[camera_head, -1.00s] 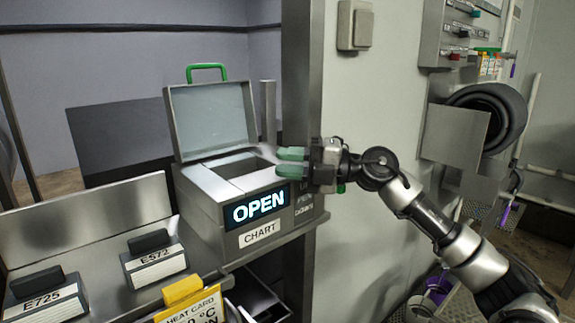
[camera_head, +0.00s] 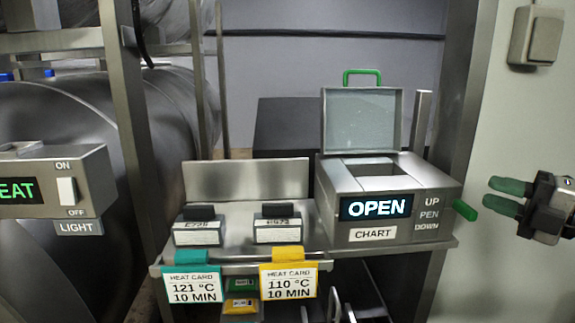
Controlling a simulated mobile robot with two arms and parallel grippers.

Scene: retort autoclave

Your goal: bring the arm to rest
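My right gripper (camera_head: 508,197) is at the right edge of the head view, with its two green-tipped fingers pointing left. The fingers are apart with nothing between them. It is to the right of the chart box (camera_head: 350,190), clear of it and near the pale wall. The rest of my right arm is out of the picture. My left gripper is not in view. The chart box has its lid (camera_head: 362,120) raised, its display reads OPEN, and a green lever (camera_head: 465,210) sticks out of its right side by the PEN label.
Two labelled blocks (camera_head: 198,232) (camera_head: 278,230) stand on the metal shelf left of the box. Heat cards, teal-topped (camera_head: 190,283) and yellow-topped (camera_head: 289,282), hang at its front. A light switch box (camera_head: 65,185) and a large steel vessel (camera_head: 160,120) are at left. A metal post (camera_head: 465,130) stands beside the box.

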